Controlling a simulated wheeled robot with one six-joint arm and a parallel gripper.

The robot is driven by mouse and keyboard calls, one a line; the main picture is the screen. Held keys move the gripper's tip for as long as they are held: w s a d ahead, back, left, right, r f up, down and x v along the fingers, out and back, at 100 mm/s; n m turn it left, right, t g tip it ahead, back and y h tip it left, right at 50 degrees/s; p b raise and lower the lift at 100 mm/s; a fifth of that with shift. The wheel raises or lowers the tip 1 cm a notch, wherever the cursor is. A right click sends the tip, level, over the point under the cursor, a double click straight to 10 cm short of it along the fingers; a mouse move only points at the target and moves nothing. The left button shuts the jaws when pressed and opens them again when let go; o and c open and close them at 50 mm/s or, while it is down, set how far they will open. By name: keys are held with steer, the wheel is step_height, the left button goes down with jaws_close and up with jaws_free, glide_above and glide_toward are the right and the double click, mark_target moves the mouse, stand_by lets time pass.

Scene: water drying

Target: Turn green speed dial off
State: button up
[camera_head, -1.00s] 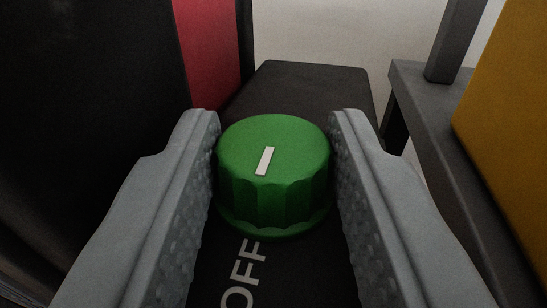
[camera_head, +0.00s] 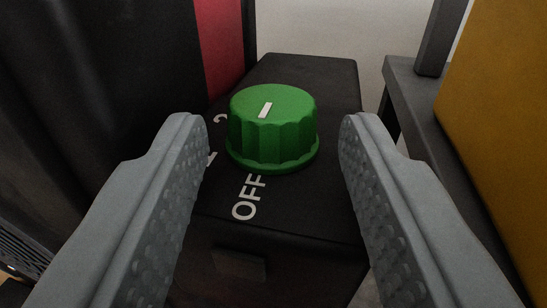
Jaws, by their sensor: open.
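The green speed dial (camera_head: 272,128) sits upright on the top of a black box (camera_head: 315,205). A white mark on its top slants towards the white OFF label (camera_head: 248,197) on the near side of the dial. A "2" and part of another marking show to its left. My gripper (camera_head: 270,130) is open, with one grey textured finger on each side. The dial lies between and slightly beyond the fingertips, with a gap on both sides, so nothing is held.
A black and red panel (camera_head: 222,45) stands close on the left. A yellow block (camera_head: 500,110) and a dark grey frame (camera_head: 412,85) stand on the right. The pale floor shows behind the black box.

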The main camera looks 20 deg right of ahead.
steer(key=v, duration=1.4)
steer(key=shift+s, duration=0.2)
steer(key=shift+a+r, duration=0.1)
steer(key=s+a+r+n, duration=0.1)
steer(key=s+a+r, duration=0.2)
steer(key=a+r, duration=1.85)
steer(key=s+a+r+n+y, duration=0.1)
steer(key=s+a+r+y, duration=0.1)
steer(key=s+a, duration=0.7)
steer(key=s+a+r+n+y, duration=0.1)
steer(key=s+a+r+y, duration=0.2)
steer(key=s+a, duration=0.7)
steer(key=shift+a+r+n+y, duration=0.3)
steer(key=shift+a+r, duration=0.25)
